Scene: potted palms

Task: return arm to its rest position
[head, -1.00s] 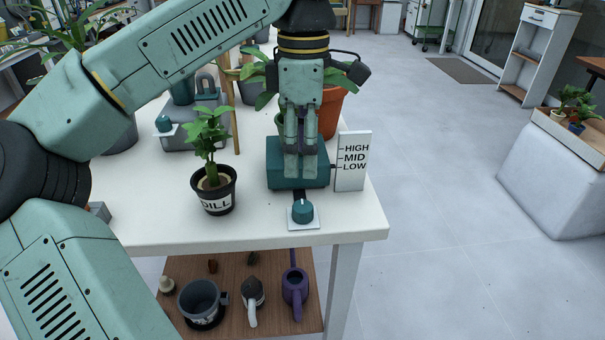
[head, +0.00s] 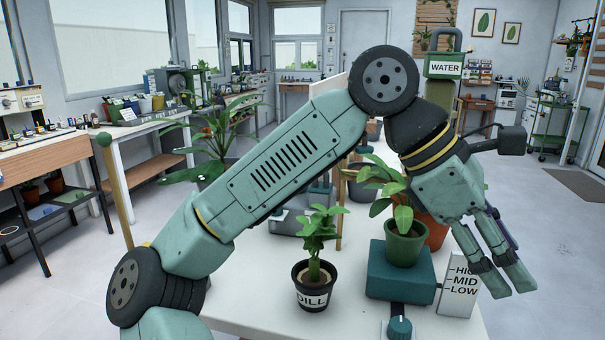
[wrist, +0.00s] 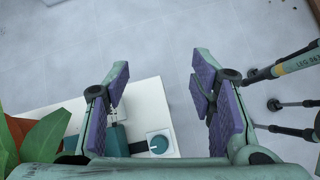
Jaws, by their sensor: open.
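My gripper (head: 507,279) hangs at the right in the head view, pointing down and to the right. Its fingers are apart with nothing between them. It is beside the HIGH/MID/LOW sign (head: 459,284) and covers part of it. In the wrist view my gripper (wrist: 160,85) shows open purple finger pads, with bare floor and a table corner between and below them. My arm is bent, its elbow high over the table.
A green-potted plant (head: 405,243) stands on a teal box (head: 385,275), with a knob (head: 400,327) in front. The DILL pot (head: 313,290) stands to the left. A WATER container (head: 445,66) is behind the arm.

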